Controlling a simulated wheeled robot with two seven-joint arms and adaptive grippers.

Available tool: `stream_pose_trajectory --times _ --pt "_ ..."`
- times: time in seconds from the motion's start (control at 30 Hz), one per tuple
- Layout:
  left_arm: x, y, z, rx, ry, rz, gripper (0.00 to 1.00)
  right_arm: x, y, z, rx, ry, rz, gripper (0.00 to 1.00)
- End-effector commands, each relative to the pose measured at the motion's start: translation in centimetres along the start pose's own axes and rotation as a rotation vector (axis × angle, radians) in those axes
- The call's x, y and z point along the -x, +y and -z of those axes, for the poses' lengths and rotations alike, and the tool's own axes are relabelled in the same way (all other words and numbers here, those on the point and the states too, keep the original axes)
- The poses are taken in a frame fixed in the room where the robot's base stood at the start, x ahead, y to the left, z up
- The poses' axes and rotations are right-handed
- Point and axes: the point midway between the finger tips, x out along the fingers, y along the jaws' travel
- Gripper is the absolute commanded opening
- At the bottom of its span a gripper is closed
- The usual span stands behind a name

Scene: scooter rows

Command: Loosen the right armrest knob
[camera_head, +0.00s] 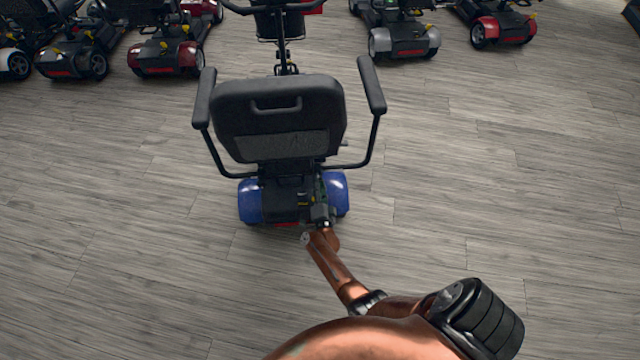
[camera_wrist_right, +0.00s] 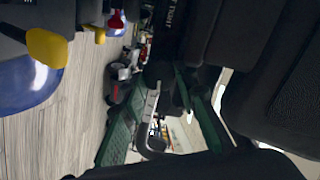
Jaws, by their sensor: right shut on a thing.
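The blue scooter (camera_head: 250,200) stands with its back to me. Its black seat (camera_head: 278,118) carries a right armrest (camera_head: 371,85) on a bent tube (camera_head: 352,165) that runs in under the seat. My right gripper (camera_head: 321,192) reaches in behind the seat, just left of that tube's inner end. In the right wrist view its green-padded fingers (camera_wrist_right: 162,85) close around a small dark round piece (camera_wrist_right: 158,73), which looks like the armrest knob. The knob is too dark to make out clearly there and is hidden in the head view. My left gripper is out of view.
A yellow-tipped lever (camera_wrist_right: 47,47) and a blue rear fender (camera_wrist_right: 25,85) lie close in the right wrist view. Other scooters (camera_head: 165,55) (camera_head: 402,40) stand in rows at the far side. The wood floor (camera_head: 500,190) around the blue scooter is clear.

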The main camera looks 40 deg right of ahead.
Motion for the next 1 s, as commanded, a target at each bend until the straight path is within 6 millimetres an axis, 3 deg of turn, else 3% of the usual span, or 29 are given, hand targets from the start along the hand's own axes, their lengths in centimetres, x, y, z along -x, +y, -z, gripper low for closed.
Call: stream_pose_trajectory --times 0.5,1.0 --pt "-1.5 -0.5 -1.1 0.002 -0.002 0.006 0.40 0.0 0.0 0.1 0.312 0.001 -0.002 0.03" --pt "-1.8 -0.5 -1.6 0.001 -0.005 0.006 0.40 0.0 0.1 0.0 0.359 0.001 -0.003 0.03"
